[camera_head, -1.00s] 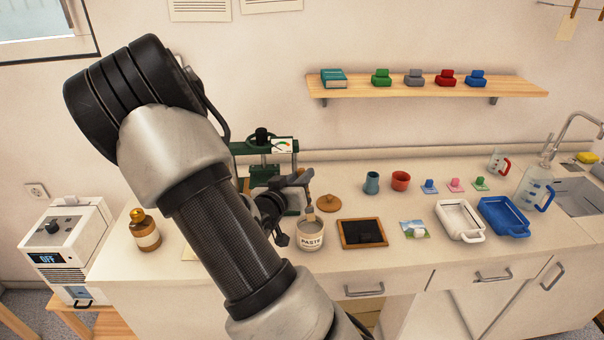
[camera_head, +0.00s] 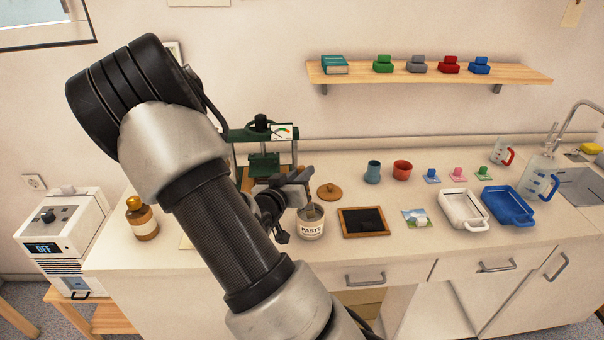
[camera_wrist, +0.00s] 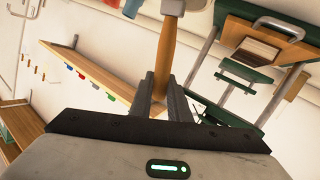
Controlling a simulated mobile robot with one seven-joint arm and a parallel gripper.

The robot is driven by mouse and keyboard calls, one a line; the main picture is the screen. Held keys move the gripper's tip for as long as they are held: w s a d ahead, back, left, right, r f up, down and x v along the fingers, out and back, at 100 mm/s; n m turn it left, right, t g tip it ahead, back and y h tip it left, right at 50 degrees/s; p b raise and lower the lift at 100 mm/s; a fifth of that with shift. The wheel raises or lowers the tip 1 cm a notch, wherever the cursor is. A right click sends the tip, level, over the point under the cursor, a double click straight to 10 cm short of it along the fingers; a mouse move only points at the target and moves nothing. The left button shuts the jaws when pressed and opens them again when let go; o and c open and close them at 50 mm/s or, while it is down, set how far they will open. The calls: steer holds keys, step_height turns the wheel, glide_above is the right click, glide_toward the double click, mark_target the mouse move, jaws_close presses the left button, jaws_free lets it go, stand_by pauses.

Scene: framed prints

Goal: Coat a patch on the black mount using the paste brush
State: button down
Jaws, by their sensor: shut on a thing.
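My gripper (camera_head: 304,176) is shut on the paste brush. In the wrist view its two fingers (camera_wrist: 166,100) clasp the brush's wooden handle (camera_wrist: 164,62). In the head view the brush (camera_head: 313,211) hangs down with its lower end inside the mouth of the white paste pot (camera_head: 311,230); its bristles are hidden there. The black mount (camera_head: 353,217) lies flat in a wooden frame on the counter, just right of the pot. A darker patch shows on its lower part.
A round wooden lid (camera_head: 329,192) lies behind the pot. A green press (camera_head: 262,165) stands behind my gripper. A small picture card (camera_head: 413,213) with a white item, a white tray (camera_head: 462,222) and a blue tray (camera_head: 508,220) lie to the right. A brown bottle (camera_head: 142,222) stands left.

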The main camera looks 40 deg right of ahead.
steer(key=shift+f+b, duration=0.5)
steer(key=shift+f, duration=0.15)
stand_by(1.4)
steer(key=shift+r+p, duration=2.85)
steer(key=shift+r, duration=0.75)
